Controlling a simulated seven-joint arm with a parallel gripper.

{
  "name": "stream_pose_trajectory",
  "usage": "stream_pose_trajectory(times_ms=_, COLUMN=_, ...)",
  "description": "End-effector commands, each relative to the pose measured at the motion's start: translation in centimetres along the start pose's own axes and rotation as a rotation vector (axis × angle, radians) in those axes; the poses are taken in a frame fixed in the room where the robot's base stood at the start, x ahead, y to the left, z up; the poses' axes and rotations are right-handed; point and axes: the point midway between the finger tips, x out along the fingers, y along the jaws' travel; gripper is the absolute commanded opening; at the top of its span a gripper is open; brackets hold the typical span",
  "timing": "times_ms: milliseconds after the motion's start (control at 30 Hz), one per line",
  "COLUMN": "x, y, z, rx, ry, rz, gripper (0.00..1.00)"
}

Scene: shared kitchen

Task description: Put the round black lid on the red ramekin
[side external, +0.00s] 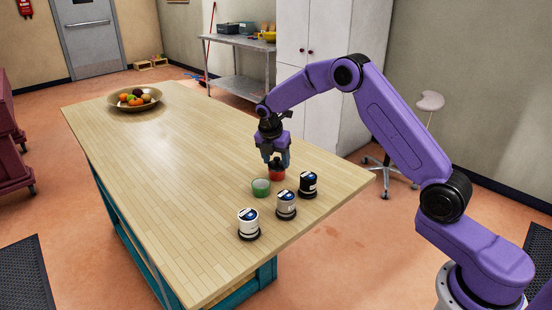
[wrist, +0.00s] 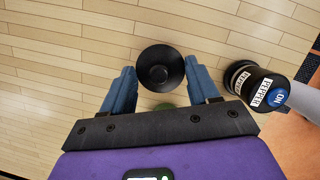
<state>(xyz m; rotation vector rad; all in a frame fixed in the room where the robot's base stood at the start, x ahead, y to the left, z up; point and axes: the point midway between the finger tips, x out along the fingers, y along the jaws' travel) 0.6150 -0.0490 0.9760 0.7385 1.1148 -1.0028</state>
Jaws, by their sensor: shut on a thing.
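The round black lid (wrist: 160,68) with a centre knob is between the blue fingers of my gripper (wrist: 160,72) in the wrist view; the gripper is shut on its rim. In the side view my gripper (side external: 275,160) points down over the red ramekin (side external: 277,175), with the dark lid (side external: 276,165) at the ramekin's top. I cannot tell whether the lid rests on the ramekin or is just above it. The lid hides the red ramekin in the wrist view.
A green ramekin (side external: 261,187) stands just left of the red one. A fruit bowl (side external: 135,98) is at the far end. The table's middle is clear.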

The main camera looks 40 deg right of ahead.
Motion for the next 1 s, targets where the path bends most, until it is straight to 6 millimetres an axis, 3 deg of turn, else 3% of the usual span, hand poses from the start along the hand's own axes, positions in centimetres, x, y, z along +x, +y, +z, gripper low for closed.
stream_pose_trajectory(times_ms=600, x=1.05, y=-0.01, z=-0.32, rx=0.0, ry=0.0, rz=-0.001, gripper=0.32)
stream_pose_trajectory(times_ms=633, x=1.02, y=0.0, z=-0.31, rx=0.0, ry=0.0, rz=-0.001, gripper=0.7)
stream_pose_trajectory(times_ms=1000, x=0.71, y=0.03, z=-0.29, rx=0.0, ry=-0.001, rz=0.001, gripper=0.71)
